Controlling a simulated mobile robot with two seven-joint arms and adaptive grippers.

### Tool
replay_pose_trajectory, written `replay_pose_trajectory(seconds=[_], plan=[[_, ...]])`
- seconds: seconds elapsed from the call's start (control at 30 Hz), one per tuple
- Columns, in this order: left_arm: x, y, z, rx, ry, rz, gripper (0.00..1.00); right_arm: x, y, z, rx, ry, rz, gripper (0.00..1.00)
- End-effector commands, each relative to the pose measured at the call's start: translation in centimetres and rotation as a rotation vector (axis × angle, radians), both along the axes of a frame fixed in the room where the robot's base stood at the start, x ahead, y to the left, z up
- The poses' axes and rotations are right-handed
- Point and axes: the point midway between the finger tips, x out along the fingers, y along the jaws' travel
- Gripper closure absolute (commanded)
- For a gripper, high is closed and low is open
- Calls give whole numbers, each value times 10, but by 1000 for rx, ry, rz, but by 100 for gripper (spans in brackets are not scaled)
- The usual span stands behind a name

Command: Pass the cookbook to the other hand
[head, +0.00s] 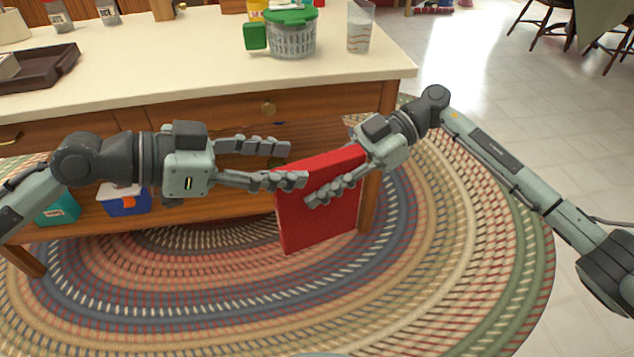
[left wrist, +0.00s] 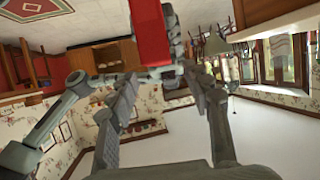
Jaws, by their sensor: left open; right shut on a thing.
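The red cookbook (head: 320,215) hangs in the air in front of the table in the head view. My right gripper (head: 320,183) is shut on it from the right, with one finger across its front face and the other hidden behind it. My left gripper (head: 295,164) is open at the book's upper left corner, its lower finger overlapping the front of that corner. In the left wrist view the cookbook (left wrist: 151,35) shows at the top, at the tips of my left gripper's spread fingers (left wrist: 158,78). I cannot tell whether these fingers touch it.
A wooden table (head: 130,88) with drawers stands just behind the grippers. It bears a green-lidded container (head: 291,40), a glass (head: 360,28) and a dark tray (head: 45,68). Blue bins (head: 125,200) sit on its lower shelf. A braided rug (head: 330,290) covers the clear floor in front.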

Motion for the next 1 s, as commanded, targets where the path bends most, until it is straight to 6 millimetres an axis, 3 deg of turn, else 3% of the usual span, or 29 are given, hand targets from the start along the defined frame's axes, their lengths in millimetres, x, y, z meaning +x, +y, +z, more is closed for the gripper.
replay_pose_trajectory(seconds=[0.2,0.4,0.57,0.67,0.77,1.0], plan=[[-16,32,12,4,4,3,51,0,0,1,3,-1,0,100],[-21,42,18,1,3,1,51,0,0,1,3,-1,0,100],[-16,47,2,14,12,30,51,0,0,1,3,-1,0,100],[-5,56,-28,47,31,88,51,0,0,1,3,-1,0,100],[6,71,-73,100,73,180,51,0,0,1,3,-1,0,100],[5,116,-195,262,240,451,51,0,0,1,3,-1,0,100]])
